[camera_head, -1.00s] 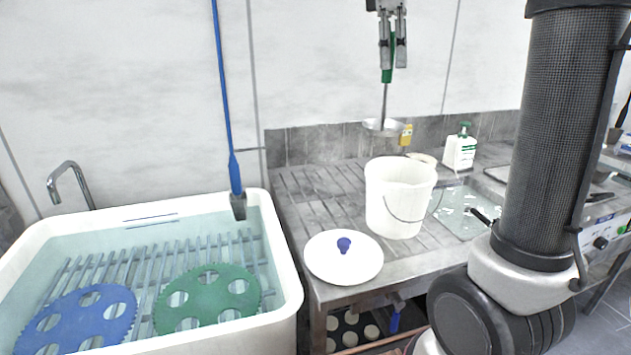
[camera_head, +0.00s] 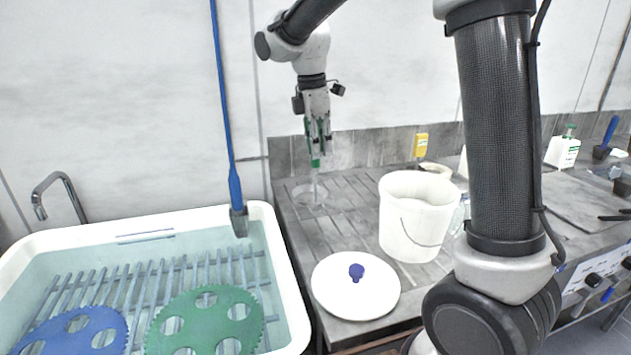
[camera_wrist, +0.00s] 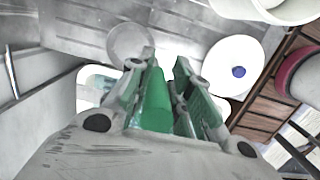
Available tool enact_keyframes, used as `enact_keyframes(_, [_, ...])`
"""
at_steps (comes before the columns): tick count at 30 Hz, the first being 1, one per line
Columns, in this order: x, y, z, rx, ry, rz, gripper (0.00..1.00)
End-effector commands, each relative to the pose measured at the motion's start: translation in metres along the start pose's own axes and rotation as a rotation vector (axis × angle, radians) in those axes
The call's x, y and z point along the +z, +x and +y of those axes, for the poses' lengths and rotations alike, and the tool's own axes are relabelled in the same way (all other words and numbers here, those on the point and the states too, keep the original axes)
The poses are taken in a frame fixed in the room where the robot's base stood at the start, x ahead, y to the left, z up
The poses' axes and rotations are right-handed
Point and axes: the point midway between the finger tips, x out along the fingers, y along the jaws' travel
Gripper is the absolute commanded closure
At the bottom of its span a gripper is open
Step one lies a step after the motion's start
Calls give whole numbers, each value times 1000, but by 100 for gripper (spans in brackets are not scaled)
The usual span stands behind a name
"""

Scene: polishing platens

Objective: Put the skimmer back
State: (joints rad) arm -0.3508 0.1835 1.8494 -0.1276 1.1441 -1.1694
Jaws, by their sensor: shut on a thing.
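My gripper (camera_head: 318,140) is shut on the green handle of the skimmer (camera_head: 311,194), which hangs upright with its round pale head at the bottom. The head is low over the back-left part of the grey worktop (camera_head: 345,225); I cannot tell if it touches. In the wrist view the green handle lies between my gripper's fingers (camera_wrist: 160,85), and the skimmer head (camera_wrist: 130,44) shows beyond them. A white bucket (camera_head: 410,235) stands open to the right of the skimmer. No holder for the skimmer is clearly visible.
A white lid with a blue knob (camera_head: 343,298) lies in front of the bucket. A water-filled white tub (camera_head: 285,285) with green and blue discs is at left. A blue-handled brush (camera_head: 236,188) stands at the tub's edge. A soap bottle (camera_head: 562,152) is at the back right.

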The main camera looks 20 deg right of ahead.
Motion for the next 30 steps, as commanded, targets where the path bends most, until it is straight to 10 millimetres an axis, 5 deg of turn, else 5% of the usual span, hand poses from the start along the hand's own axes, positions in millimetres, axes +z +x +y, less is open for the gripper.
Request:
enact_keyframes(13, [-6, 53, -1, -2, 2, 0, 100])
enact_keyframes(24, [-7, 58, -1, 0, 2, 0, 100])
enact_keyframes(25, [-7, 58, -1, 0, 2, 0, 74])
enact_keyframes(28, [-7, 58, -1, 0, 2, 0, 58])
enact_keyframes(30, [-7, 58, -1, 0, 2, 0, 58])
